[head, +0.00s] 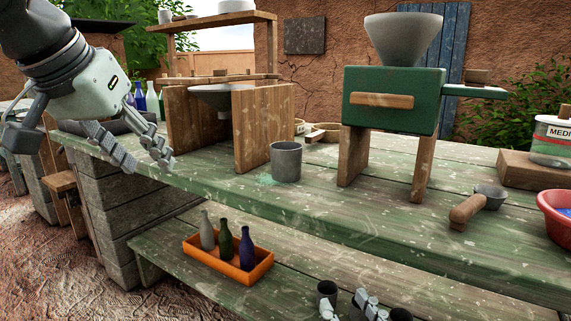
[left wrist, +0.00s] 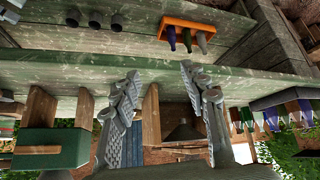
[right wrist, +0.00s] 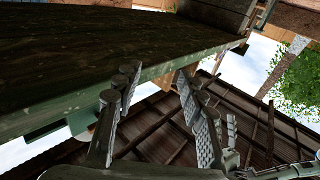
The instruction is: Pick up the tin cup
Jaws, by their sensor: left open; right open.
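The tin cup (head: 286,163) is a plain grey cup standing upright on the green bench top (head: 330,200), between the wooden stand and the green machine. My left gripper (head: 148,164) is open and empty, to the left of the cup and apart from it, by the bench's left end. Its spread fingers also show in the left wrist view (left wrist: 158,75), where I cannot make out the cup. My right gripper (head: 348,306) shows only partly at the bottom edge of the head view, low in front of the bench. It is open and empty in the right wrist view (right wrist: 158,72).
A wooden stand (head: 250,128) holds a funnel left of the cup. A green machine (head: 393,100) on wooden legs stands right. A wooden-handled scoop (head: 467,210) and red bowl (head: 556,212) lie further right. The lower shelf holds an orange tray (head: 210,259) of bottles and dark cups (head: 327,289).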

